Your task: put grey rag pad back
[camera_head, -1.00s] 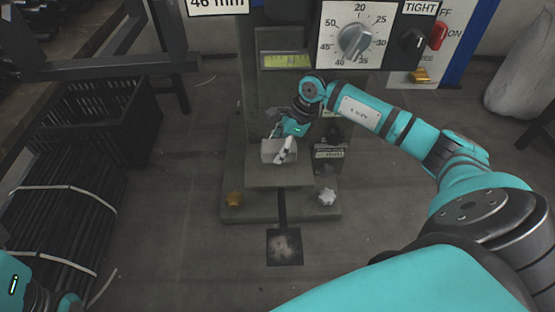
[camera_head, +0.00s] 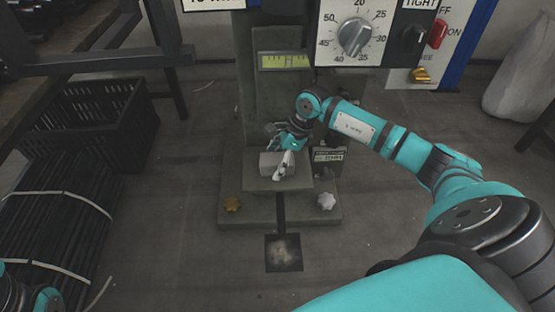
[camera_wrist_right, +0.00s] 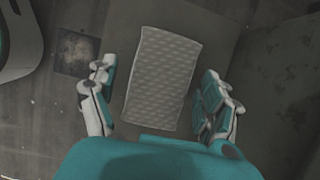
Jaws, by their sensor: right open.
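The grey rag pad (camera_head: 268,165) lies on the small grey platform of the press (camera_head: 262,184). In the right wrist view the pad (camera_wrist_right: 162,78) is a pale quilted rectangle. My right gripper (camera_head: 286,162) is at the pad in the head view. In the right wrist view its two open fingers (camera_wrist_right: 163,98) stand on either side of the pad, with a gap on each side. Part of the pad is hidden by the gripper in the head view. Of my left arm only a bit shows at the lower left corner; its fingers are out of view.
A control panel with a dial (camera_head: 355,37) hangs above. A black crate (camera_head: 92,130) and bundled dark rods (camera_head: 52,225) are at left. A dark floor plate (camera_head: 284,252) lies in front.

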